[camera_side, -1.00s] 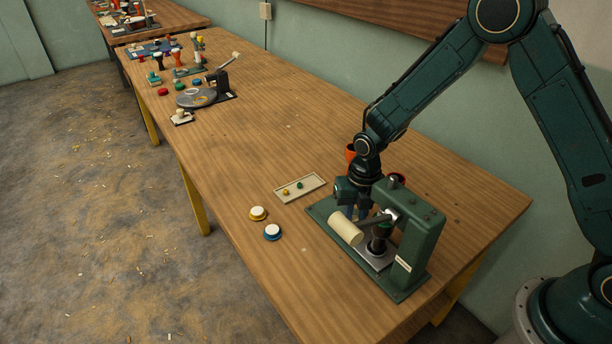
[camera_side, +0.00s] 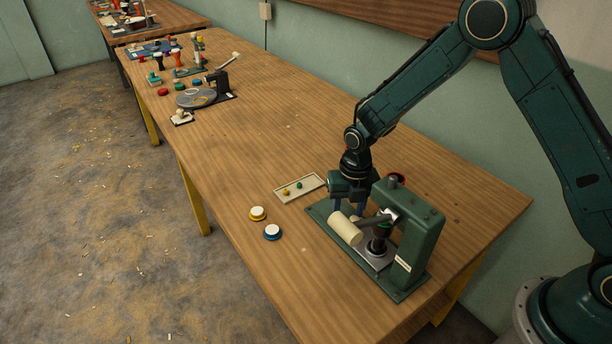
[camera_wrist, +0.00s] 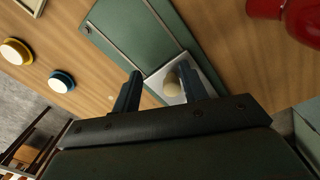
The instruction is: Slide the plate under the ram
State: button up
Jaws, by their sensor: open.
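The green press (camera_side: 425,225) stands near the table's front end, with a cream lever handle (camera_side: 345,228) sticking out. Its ram (camera_side: 378,246) hangs over a silver block (camera_side: 372,260) on the base (camera_side: 395,283). In the wrist view a light grey plate (camera_wrist: 152,85) lies on the green base (camera_wrist: 145,30), with a round cream knob (camera_wrist: 172,85) on it. My gripper (camera_wrist: 162,86) is open, its two fingers on either side of the knob in that view; I cannot tell if they touch it. In the side view the gripper (camera_side: 350,207) is partly behind the handle, which hides the plate.
A shallow tray (camera_side: 301,187) with small yellow and green pieces lies beside the base. A yellow-rimmed button (camera_side: 258,213) and a blue-rimmed button (camera_side: 272,231) sit to the left. A red cup (camera_wrist: 302,20) is at the right in the wrist view. The table's middle is clear.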

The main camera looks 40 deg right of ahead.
jog(key=shift+w, duration=0.9)
jog(key=shift+w+r, duration=0.25)
jog(key=shift+r, duration=0.05)
notch_tip(320, 180, up, 14)
notch_tip(320, 180, down, 14)
jog(key=m, duration=2.1)
jog(key=shift+s+m, duration=0.15)
jog(key=shift+m, duration=0.15)
jog(key=shift+w+f, duration=0.15)
jog(key=shift+w, duration=0.65)
jog(key=shift+w+f, duration=0.1)
jog(key=shift+w, duration=0.65)
jog(key=shift+w+r, duration=0.1)
jog(key=shift+w, duration=0.95)
notch_tip(320, 180, up, 13)
